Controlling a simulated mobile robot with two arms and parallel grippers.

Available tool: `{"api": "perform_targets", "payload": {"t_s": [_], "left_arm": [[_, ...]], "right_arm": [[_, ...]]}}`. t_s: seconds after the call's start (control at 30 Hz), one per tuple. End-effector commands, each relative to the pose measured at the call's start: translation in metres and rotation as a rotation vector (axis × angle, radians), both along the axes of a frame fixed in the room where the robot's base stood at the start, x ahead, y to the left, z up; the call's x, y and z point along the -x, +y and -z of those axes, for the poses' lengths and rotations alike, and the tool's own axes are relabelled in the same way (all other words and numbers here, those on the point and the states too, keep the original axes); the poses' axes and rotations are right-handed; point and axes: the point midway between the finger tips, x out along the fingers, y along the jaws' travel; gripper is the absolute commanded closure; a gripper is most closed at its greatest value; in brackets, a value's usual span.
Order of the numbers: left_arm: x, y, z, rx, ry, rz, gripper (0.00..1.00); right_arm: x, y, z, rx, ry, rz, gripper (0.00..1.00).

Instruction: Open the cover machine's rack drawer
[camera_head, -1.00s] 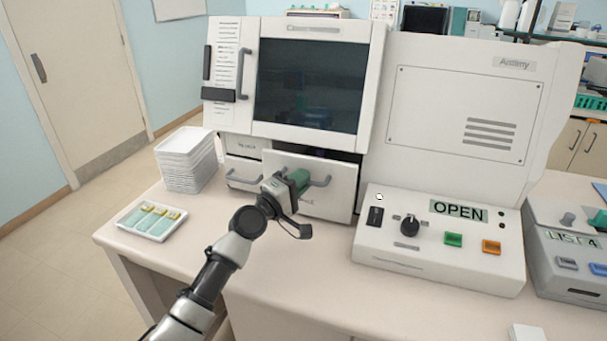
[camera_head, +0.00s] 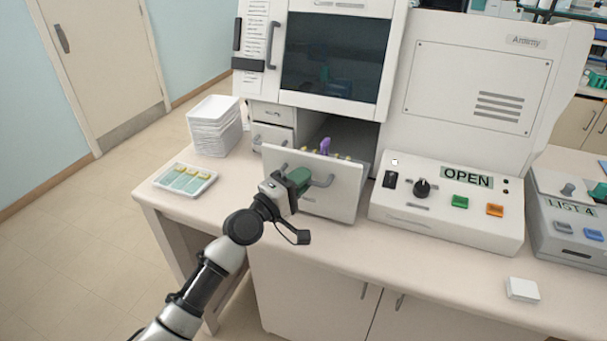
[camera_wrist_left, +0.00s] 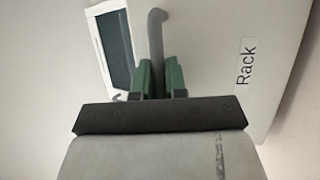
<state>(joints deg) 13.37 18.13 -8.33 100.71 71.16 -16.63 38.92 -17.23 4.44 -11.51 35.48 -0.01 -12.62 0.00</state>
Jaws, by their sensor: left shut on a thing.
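The cover machine (camera_head: 455,85) is a large white unit with a dark window. Its rack drawer (camera_head: 335,200) stands pulled out towards me, and a purple piece (camera_head: 325,146) with small yellowish bits beside it shows inside. My left gripper (camera_head: 296,180) is at the drawer front, its green fingers closed on the grey bar handle (camera_head: 322,181). In the left wrist view the green fingers (camera_wrist_left: 160,78) sit on both sides of the handle (camera_wrist_left: 156,35), beside the label "Rack" (camera_wrist_left: 246,62). My right gripper is not in view.
A stack of white trays (camera_head: 214,125) and a tray with slides (camera_head: 186,180) stand left of the drawer. A control box reading "OPEN" (camera_head: 445,215) stands close to its right. A small white block (camera_head: 522,289) lies near the front edge.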

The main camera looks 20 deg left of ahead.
Motion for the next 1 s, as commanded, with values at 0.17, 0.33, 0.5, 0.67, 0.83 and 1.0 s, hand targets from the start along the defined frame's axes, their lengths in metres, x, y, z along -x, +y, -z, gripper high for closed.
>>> {"api": "perform_targets", "payload": {"t_s": [0.17, 0.33, 0.5, 0.67, 0.83, 1.0], "left_arm": [[0.0022, 0.0, 0.0004, -0.002, 0.001, 0.001, 1.0], [0.0025, 0.0, 0.0005, -0.001, 0.0, 0.001, 1.0], [0.0023, 0.0001, 0.0005, -0.001, 0.0, 0.001, 1.0], [0.0024, 0.0001, 0.0003, -0.001, 0.0, 0.0, 0.63], [0.0023, 0.0001, 0.0, 0.0, 0.0, 0.0, 0.63], [0.0056, 0.0018, 0.0017, -0.001, 0.0, 0.0, 0.63]], "right_arm": [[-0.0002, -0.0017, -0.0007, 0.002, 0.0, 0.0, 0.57], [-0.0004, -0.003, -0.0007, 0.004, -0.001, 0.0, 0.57], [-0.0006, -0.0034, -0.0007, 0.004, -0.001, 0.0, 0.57], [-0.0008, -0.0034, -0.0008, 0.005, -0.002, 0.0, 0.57], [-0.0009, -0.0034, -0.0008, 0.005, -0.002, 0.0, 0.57], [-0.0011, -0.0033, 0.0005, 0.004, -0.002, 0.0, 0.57]]}}
